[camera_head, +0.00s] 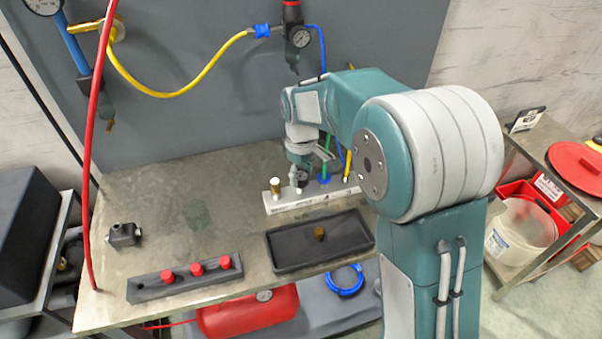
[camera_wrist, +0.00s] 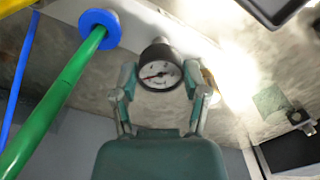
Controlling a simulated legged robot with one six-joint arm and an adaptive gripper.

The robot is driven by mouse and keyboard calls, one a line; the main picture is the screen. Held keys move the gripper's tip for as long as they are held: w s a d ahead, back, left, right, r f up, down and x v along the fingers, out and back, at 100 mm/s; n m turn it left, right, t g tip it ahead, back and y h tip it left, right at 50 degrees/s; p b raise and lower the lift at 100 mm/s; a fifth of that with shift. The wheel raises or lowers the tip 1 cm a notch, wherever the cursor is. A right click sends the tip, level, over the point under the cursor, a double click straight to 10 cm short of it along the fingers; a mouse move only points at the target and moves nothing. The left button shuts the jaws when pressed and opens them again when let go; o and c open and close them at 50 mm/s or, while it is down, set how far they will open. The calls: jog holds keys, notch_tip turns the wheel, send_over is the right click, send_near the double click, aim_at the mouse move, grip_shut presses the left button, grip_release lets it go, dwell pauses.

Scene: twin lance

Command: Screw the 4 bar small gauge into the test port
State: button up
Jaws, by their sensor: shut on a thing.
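My gripper (camera_wrist: 160,84) is shut on a small round gauge (camera_wrist: 158,75) with a white dial, dark case and red needle. The dial faces the wrist camera; its range marking is too small to read. In the head view my gripper (camera_head: 300,178) points down over the pale manifold block (camera_head: 313,200) at the back of the bench, with the gauge (camera_head: 302,174) at its tip. A brass fitting (camera_head: 276,188) stands on the block's left end.
Green, blue and yellow hoses rise from the block close to my gripper; the green hose (camera_wrist: 60,98) has a blue collar. In front lie a dark tray (camera_head: 284,262) with a brass piece and a black rack (camera_head: 150,291) with red caps. A black fitting (camera_head: 123,235) sits at left.

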jog(key=o, duration=1.1)
jog(key=shift+w+f, duration=0.1)
jog(key=shift+w, duration=0.15)
jog(key=shift+c, duration=0.2)
jog(key=n, duration=0.6)
jog(key=shift+s+a, duration=0.1)
jog(key=shift+a, duration=0.05)
jog(key=n, duration=1.2)
jog(key=shift+s+a+n, duration=0.1)
jog(key=shift+n, duration=0.2)
jog(key=n, duration=0.6)
jog(key=shift+n, duration=0.3)
jog(key=c, duration=1.1)
